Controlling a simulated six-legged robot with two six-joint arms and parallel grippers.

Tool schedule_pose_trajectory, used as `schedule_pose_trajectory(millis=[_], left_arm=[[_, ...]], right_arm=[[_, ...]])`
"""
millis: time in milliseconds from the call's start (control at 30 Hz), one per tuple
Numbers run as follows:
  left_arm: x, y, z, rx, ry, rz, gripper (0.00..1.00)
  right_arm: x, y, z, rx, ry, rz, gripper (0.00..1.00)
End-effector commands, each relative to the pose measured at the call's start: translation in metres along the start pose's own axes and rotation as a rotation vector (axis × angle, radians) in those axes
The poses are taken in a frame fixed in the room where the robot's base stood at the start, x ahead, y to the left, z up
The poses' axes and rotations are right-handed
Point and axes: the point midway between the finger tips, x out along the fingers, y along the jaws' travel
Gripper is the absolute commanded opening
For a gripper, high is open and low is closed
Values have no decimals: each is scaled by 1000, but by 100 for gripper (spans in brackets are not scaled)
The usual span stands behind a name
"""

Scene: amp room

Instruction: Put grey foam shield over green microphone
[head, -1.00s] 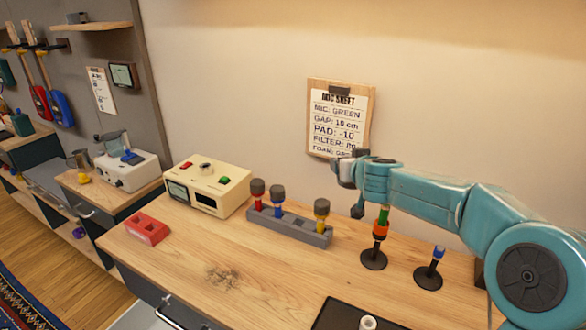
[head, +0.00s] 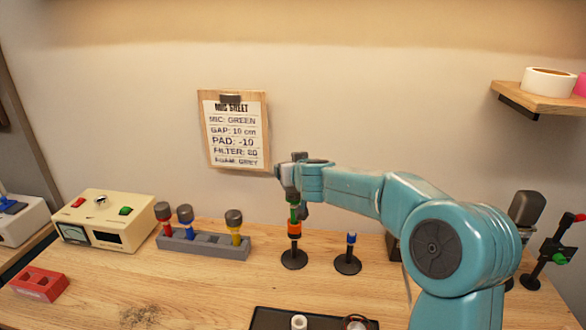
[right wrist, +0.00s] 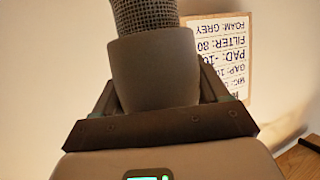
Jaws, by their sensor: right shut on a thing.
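The green microphone (head: 294,213) stands upright in an orange clip on a black round-based stand, and its top is hidden by my right gripper. My right gripper (head: 288,182) is directly above it, shut on the grey foam shield (right wrist: 155,75). In the right wrist view, which is upside down, the smooth grey shield sits between the jaws. A dark mesh microphone head (right wrist: 145,15) lies in line with the shield, its near end overlapped by the shield's rim. How far it is inside I cannot tell. My left gripper is not in view.
A short stand with a blue top (head: 348,255) is close on the right. A grey rack (head: 203,243) with several microphones stands left. A black tray (head: 270,318) lies at the front. A clipboard (head: 233,130) hangs on the wall behind. The front-left bench is mostly clear.

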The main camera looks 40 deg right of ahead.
Motion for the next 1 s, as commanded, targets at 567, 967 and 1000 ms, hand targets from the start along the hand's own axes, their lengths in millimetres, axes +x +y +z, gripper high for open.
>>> schedule_pose_trajectory(millis=[567,967,1000], left_arm=[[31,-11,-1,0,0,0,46],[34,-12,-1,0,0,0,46],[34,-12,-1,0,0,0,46]], right_arm=[[17,0,40,0,-1,0,41],[18,0,43,0,-1,0,41],[18,0,43,0,-1,0,41]])
